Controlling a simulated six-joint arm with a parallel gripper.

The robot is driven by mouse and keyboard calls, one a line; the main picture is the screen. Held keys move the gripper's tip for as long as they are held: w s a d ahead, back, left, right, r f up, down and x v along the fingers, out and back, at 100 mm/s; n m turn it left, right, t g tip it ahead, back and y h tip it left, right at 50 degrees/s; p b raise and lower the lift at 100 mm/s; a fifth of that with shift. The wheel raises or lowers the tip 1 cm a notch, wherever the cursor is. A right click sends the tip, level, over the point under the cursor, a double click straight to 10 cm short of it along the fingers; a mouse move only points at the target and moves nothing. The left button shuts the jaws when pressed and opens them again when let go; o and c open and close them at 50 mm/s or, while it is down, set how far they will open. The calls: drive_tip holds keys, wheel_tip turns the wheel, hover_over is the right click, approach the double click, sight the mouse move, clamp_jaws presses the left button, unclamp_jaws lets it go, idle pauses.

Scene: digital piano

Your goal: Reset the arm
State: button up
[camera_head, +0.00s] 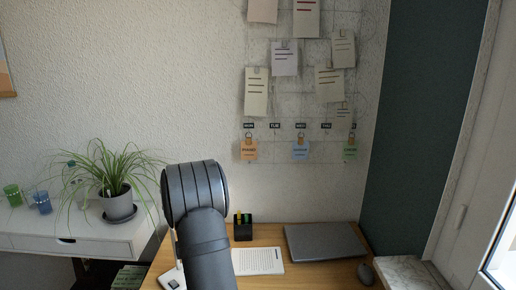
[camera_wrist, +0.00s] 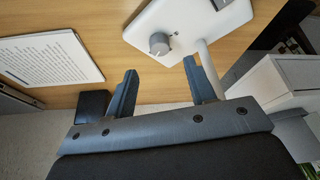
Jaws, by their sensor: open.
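My gripper (camera_wrist: 160,66) shows in the wrist view with its two dark fingers spread wide apart. It is open, and nothing is between the fingers. The fingers point toward a white device with a grey knob (camera_wrist: 158,43) on the wooden desk; I cannot tell how far above it they are. In the head view my grey arm rises from the bottom edge in front of the desk. My gripper is hidden there.
The desk (camera_head: 268,236) holds a printed white pad (camera_head: 258,262), a closed grey laptop (camera_head: 325,243), a dark pen holder (camera_head: 243,230) and a mouse (camera_head: 366,273). A potted plant (camera_head: 117,203) and glasses stand on a white side table (camera_head: 60,235) at left.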

drive_tip(key=x, duration=0.6)
drive_tip(key=shift+w+f, duration=0.2)
drive_tip(key=shift+f, duration=0.05)
drive_tip(key=shift+r, duration=0.15)
drive_tip(key=v, duration=1.7)
drive_tip(key=x, duration=1.7)
drive_tip(key=shift+s, duration=0.1)
drive_tip(key=shift+f, duration=0.2)
drive_tip(key=shift+d+n+g+y, duration=0.1)
drive_tip(key=shift+n+g+y, duration=0.3)
drive_tip(key=shift+n, duration=1.1)
drive_tip(key=shift+n+g+y, duration=0.2)
drive_tip(key=shift+n+y, duration=0.4)
drive_tip(key=shift+n, duration=0.9)
drive_tip(key=shift+r, duration=0.25)
drive_tip(key=shift+v, duration=2.55)
